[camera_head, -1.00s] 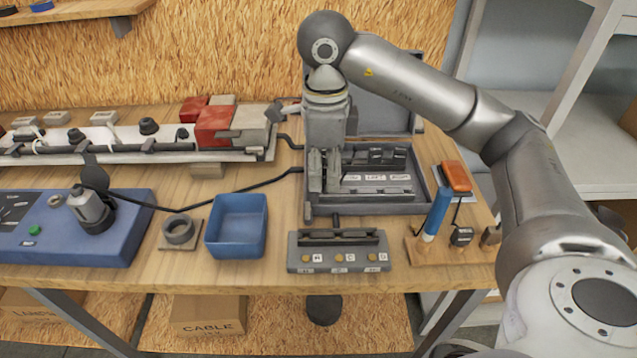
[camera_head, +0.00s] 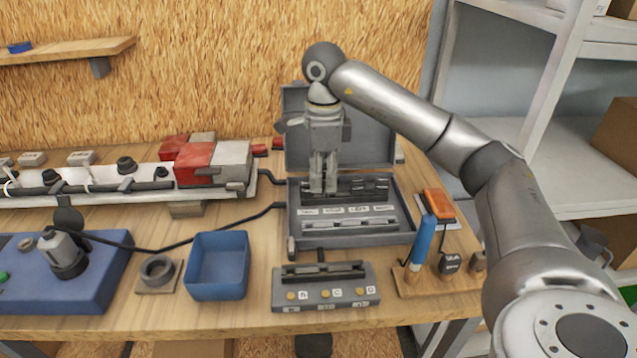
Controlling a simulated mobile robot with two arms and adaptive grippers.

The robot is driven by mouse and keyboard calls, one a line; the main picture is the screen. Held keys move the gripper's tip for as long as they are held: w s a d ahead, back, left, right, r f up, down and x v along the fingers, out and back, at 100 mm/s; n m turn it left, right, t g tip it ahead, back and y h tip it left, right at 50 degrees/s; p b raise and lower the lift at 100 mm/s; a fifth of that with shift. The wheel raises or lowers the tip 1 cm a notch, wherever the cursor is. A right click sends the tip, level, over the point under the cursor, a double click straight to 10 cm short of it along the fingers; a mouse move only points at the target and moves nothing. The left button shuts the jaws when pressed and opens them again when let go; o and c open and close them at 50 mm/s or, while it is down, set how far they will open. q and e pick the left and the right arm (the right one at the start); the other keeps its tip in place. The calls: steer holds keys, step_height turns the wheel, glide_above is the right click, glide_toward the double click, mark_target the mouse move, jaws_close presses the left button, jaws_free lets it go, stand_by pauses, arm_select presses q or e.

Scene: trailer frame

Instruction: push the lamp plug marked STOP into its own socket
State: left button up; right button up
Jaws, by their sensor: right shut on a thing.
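My right gripper (camera_head: 318,189) points straight down over the left back part of an open grey case (camera_head: 350,238). Its fingers are shut on a plug, which is mostly hidden by them; I cannot read any mark on it. Several black plugs (camera_head: 368,188) sit in a row in the case, right of the fingers. Small white labels (camera_head: 346,210) run along a strip in front of them; their lettering is too small to read surely. Which socket belongs to the STOP plug cannot be told. My left gripper is not in view.
A grey block with brass buttons (camera_head: 325,291) stands in front of the case. A blue tray (camera_head: 220,264) and a ring on a plate (camera_head: 158,270) are to its left. A tool stand (camera_head: 437,278) is to the right. A cable (camera_head: 200,238) crosses the table.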

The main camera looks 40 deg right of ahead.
steer(key=w+d+f+p, duration=0.2)
steer(key=w+d, duration=0.4)
steer(key=d, duration=0.1)
steer(key=shift+d+p, duration=0.25)
steer(key=shift+p, duration=0.05)
steer(key=shift+f, duration=0.1)
steer(key=shift+f+b, duration=0.55)
steer(key=shift+f, duration=1.15)
steer(key=shift+f, duration=0.45)
steer(key=shift+f, duration=0.1)
